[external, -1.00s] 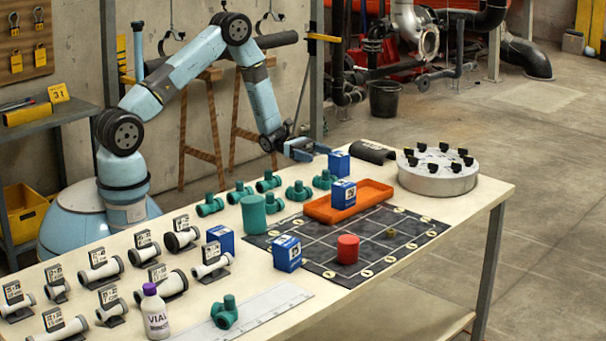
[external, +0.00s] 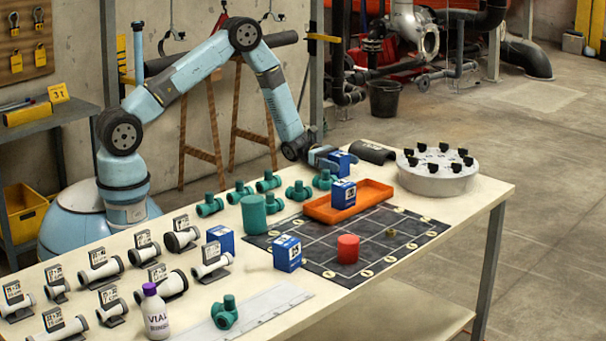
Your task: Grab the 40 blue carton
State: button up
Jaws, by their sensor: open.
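Several blue cartons with white labels stand on the table; their numbers are too small to read surely, so I cannot tell which is the 40. One carton (external: 341,158) stands at the back, behind the orange tray. My gripper (external: 335,160) is open and low at this back carton, its fingers reaching it from the left; whether they touch it I cannot tell. Another carton (external: 343,195) is at the orange tray (external: 372,201). A third carton (external: 287,253) stands at the left edge of the dark grid mat, and another carton (external: 221,240) is farther left.
Green pipe fittings (external: 298,191) stand left of my gripper. A dark half-pipe (external: 373,152) and a round grey fixture (external: 438,172) lie to its right. White pipe pieces and a vial bottle (external: 155,312) are at front left.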

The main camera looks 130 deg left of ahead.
jog(key=shift+w, duration=0.45)
jog(key=shift+c, duration=0.4)
jog(key=c, duration=1)
